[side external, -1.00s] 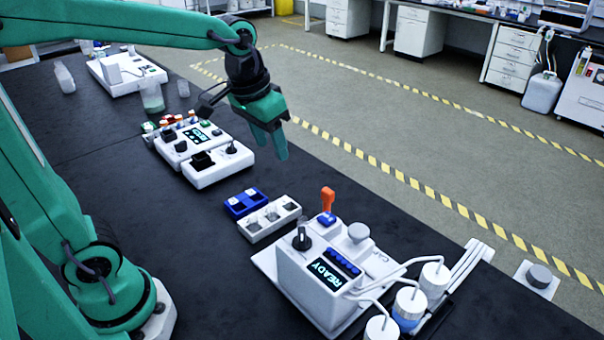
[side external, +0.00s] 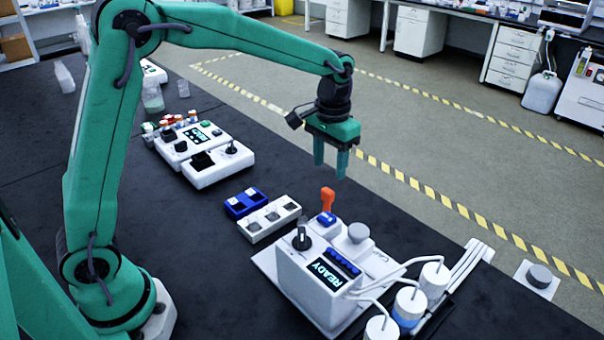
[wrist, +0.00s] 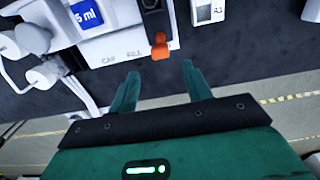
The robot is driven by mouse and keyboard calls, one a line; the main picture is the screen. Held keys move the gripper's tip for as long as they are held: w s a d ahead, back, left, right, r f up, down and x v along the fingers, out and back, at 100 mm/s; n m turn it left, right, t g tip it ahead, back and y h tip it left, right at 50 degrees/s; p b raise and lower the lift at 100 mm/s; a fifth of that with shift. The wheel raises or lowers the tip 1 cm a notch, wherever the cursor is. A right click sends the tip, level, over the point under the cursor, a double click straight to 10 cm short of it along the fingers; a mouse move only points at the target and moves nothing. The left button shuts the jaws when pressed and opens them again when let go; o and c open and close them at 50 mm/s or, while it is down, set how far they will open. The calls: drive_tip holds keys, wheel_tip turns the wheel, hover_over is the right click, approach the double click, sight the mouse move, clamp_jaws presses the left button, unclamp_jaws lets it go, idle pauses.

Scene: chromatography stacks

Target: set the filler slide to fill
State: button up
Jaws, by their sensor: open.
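The white filler unit (side external: 305,290) stands at the front of the bench, its screen reading READY. An upright orange handle (side external: 327,198), which looks like the slide's grip, is at its far end. In the wrist view the orange handle (wrist: 159,46) lies just right of the printed word FILL, with CAP further left. I cannot tell its exact setting. My gripper (side external: 331,170) hangs above and beyond the orange handle, fingers down and apart, touching nothing. In the wrist view the open fingers (wrist: 160,72) show with the handle ahead of the gap between them.
A white block with square wells (side external: 268,222) and a blue rack (side external: 245,203) sit left of the filler. White-capped bottles with tubes (side external: 409,303) stand at its right. A white control unit (side external: 217,165) is further back. The bench edge is near my gripper.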

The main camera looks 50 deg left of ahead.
sight(328, 191)
drive_tip(key=shift+f, duration=0.1)
drive_tip(key=shift+f, duration=3.8)
drive_tip(key=shift+c, duration=0.4)
drive_tip(key=shift+d, duration=0.1)
clamp_jaws()
